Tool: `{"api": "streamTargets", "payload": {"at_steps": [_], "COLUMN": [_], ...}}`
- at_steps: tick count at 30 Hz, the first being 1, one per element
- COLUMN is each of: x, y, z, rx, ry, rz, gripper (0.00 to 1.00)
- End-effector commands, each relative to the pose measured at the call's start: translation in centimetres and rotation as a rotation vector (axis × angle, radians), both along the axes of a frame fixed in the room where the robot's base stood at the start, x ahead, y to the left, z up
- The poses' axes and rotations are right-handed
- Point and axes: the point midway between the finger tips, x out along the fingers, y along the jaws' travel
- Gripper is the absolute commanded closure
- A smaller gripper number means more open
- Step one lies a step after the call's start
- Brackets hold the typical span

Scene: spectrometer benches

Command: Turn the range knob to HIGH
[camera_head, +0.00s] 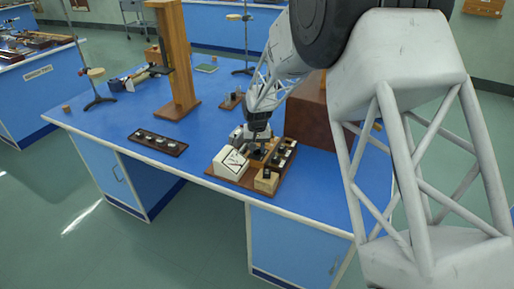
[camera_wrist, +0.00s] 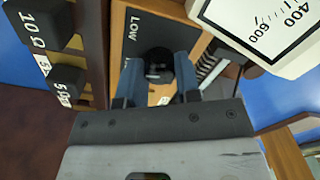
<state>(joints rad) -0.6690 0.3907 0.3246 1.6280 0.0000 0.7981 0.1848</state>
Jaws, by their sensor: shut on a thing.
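The range knob (camera_wrist: 158,64) is a round black knob on a dark panel (camera_wrist: 178,32) with a wooden frame. A white "LOW" label (camera_wrist: 133,27) shows beside it, upper left of the knob in the wrist view. My gripper (camera_wrist: 157,78) is shut on the knob, with one blue-grey finger on each side of it. The HIGH marking cannot be read, and the knob's pointer is hard to make out. In the head view my gripper (camera_head: 258,136) reaches down onto the instrument board (camera_head: 222,182) near the bench's front edge.
A white meter (camera_head: 230,164) stands left of my gripper; its scale (camera_wrist: 275,22) shows in the wrist view. Black blocks marked in ohms (camera_wrist: 40,25) stand on the other side. A brown box (camera_head: 308,115) is behind.

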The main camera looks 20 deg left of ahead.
Motion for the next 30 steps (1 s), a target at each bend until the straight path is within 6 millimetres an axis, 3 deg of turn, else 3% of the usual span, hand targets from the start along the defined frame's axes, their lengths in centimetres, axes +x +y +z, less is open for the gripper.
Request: {"api": "streamTargets", "payload": {"at_steps": [15,30], "x": [-0.12,-0.11], "y": [-0.01,0.0], "z": [-0.01,0.01], "rx": [-0.001,-0.001], "ry": [0.002,0.002], "rz": [0.371,0.43], "gripper": [0.93,0.93]}}
